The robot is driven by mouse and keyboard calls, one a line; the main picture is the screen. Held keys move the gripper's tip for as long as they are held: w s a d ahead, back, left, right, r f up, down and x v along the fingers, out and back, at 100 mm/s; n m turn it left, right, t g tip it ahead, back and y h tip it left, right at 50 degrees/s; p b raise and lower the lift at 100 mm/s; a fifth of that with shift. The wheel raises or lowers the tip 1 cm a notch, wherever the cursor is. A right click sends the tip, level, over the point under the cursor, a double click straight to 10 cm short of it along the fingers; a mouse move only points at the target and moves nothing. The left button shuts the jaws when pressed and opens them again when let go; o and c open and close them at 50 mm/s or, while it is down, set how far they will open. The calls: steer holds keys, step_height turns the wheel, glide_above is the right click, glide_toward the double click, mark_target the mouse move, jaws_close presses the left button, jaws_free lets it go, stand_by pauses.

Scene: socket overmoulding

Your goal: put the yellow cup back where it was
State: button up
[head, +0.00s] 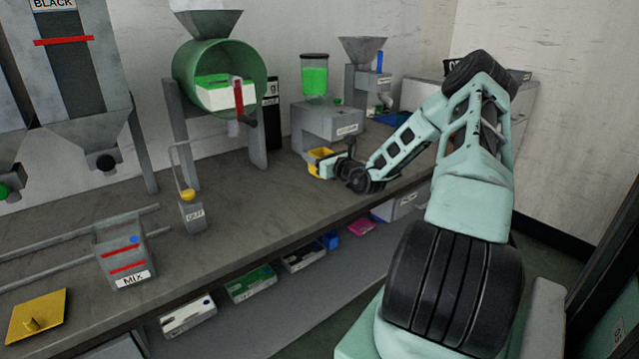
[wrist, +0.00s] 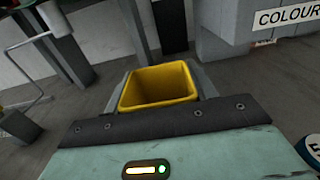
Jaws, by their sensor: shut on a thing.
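The yellow cup (head: 319,155) is a small square open-topped cup. It also shows in the wrist view (wrist: 158,88), upright between my fingers, and its inside looks empty. My gripper (head: 326,166) is shut on the cup, above or at the bench beside the grey box with the green-filled jar. I cannot tell whether the cup touches the bench.
The grey box (head: 327,127) carries the jar (head: 315,78). The green drum mixer (head: 253,67) stands to the left, with the grey MIX box (head: 122,251) and a yellow plate (head: 36,318) nearer. The bench (head: 250,200) is bare in the middle. Bins sit on the shelf below.

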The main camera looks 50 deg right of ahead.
step_height(320, 180, down, 6)
steer(key=shift+f, duration=0.25)
steer(key=shift+f, duration=0.15)
steer(key=o, duration=1)
